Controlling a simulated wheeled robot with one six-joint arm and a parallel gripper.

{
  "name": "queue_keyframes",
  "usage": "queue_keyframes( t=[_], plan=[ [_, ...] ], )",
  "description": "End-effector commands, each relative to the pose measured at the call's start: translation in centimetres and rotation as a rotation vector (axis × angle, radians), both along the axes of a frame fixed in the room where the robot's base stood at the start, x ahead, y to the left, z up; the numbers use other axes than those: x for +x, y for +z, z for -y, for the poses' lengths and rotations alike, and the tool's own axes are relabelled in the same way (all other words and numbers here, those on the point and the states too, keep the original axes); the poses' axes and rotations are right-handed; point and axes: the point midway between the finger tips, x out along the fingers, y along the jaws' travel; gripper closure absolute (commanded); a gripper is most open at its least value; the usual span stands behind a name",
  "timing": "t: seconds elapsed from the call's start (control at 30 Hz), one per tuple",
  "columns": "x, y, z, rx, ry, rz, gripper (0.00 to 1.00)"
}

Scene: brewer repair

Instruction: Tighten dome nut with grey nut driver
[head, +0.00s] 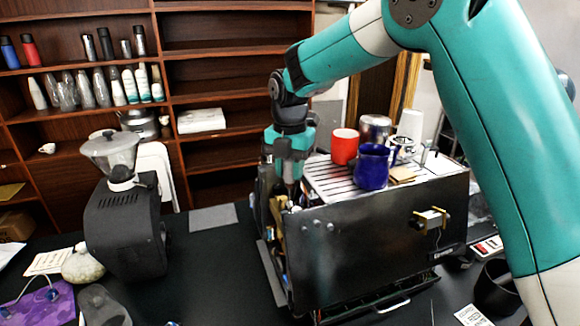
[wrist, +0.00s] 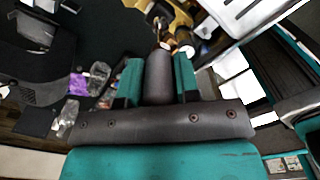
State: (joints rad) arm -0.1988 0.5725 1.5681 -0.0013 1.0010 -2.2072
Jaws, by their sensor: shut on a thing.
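My gripper (wrist: 158,75) is shut on the grey nut driver (wrist: 159,78); its thick dark grey handle sits between the two teal fingers in the wrist view. The driver points toward brass-coloured fittings (wrist: 177,20) in the wrist view. In the head view my gripper (head: 290,172) points down at the open left side of the brewer (head: 365,245), where brass parts (head: 278,212) show. I cannot make out the dome nut, and I cannot tell whether the driver's tip is on it.
A red cup (head: 345,146), a blue pitcher (head: 372,167) and a steel pitcher (head: 375,130) stand on the brewer's slotted top, close to my gripper. A black grinder (head: 125,225) stands to the left. The dark counter (head: 215,265) between grinder and brewer is mostly clear.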

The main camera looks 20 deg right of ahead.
Motion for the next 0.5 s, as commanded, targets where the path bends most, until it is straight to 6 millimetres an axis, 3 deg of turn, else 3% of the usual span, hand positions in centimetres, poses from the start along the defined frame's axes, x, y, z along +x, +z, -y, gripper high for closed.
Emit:
queue_keyframes(
  t=[0.2,0.5],
  plan=[
    [-0.03,0.14,0.04,0.000,-0.246,0.000,0.95],
    [-0.03,0.05,0.04,0.000,-0.275,0.000,0.95]
  ],
)
